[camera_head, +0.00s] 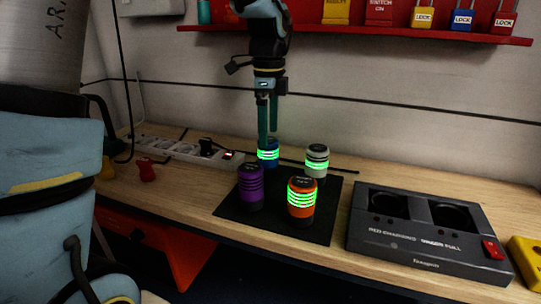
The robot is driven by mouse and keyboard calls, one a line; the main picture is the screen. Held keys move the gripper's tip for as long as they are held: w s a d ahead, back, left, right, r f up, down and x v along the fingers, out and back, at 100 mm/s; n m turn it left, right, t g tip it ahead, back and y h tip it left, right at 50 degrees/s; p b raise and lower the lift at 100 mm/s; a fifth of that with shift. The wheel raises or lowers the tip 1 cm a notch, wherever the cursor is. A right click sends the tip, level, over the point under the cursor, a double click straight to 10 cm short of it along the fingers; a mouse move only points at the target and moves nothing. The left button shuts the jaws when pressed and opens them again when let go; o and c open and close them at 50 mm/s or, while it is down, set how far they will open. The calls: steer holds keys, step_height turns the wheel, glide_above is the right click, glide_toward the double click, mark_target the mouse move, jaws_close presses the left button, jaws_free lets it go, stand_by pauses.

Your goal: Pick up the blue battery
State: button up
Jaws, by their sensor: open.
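The blue battery (268,158) stands upright at the back of a black mat (318,226) on the wooden bench, with a lit green band around it. My gripper (268,138) points straight down at it from above, with its fingertips at or just over the battery's top. The jaws are open; the view does not show clearly whether the fingers stand around the battery or touch it. A purple battery (250,187), an orange battery (301,196) and a white battery (317,160) stand upright on the same mat, close around the blue one.
A dark charging station (420,262) with two round sockets stands at the right, beside a yellow object (526,258). A power strip (185,149) lies along the wall at the left, behind a small red object (147,170). A red shelf (370,35) with padlocks hangs above.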

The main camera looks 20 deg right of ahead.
mark_target(268, 152)
steer(key=shift+f+p, duration=0.85)
steer(key=shift+f, duration=2.4)
jaws_close()
